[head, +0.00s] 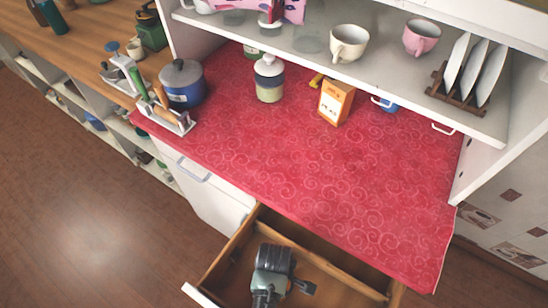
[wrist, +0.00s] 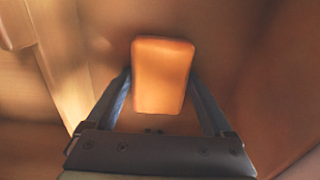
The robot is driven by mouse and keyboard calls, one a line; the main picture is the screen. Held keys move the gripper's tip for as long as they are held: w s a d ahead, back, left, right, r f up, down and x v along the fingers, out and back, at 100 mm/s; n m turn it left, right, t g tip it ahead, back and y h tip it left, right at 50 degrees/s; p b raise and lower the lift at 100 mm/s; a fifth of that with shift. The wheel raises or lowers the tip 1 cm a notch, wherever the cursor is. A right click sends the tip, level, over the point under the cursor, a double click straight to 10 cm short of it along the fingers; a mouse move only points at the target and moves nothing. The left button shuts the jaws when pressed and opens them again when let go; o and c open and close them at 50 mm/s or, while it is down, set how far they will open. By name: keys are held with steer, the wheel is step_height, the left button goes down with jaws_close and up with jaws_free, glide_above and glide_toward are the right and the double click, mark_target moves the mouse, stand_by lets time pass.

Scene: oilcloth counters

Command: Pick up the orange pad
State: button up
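The orange pad (wrist: 162,75) is a block with rounded corners, seen in the wrist view between the two fingers of my gripper (wrist: 160,78). The fingertips flank its left and right sides very closely. I cannot tell whether both press on it. In the head view my gripper (head: 276,260) is down inside the open wooden drawer (head: 335,285), and the pad does not show there. The drawer's brown interior surrounds the pad in the wrist view.
The drawer's wooden walls stand close around my gripper. Above it is the red patterned counter (head: 350,190), with a blue pot (head: 183,84), a lidded jar (head: 269,80) and an orange box (head: 336,102) towards the back. The counter's front part is clear.

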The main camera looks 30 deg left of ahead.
steer(key=c, duration=0.8)
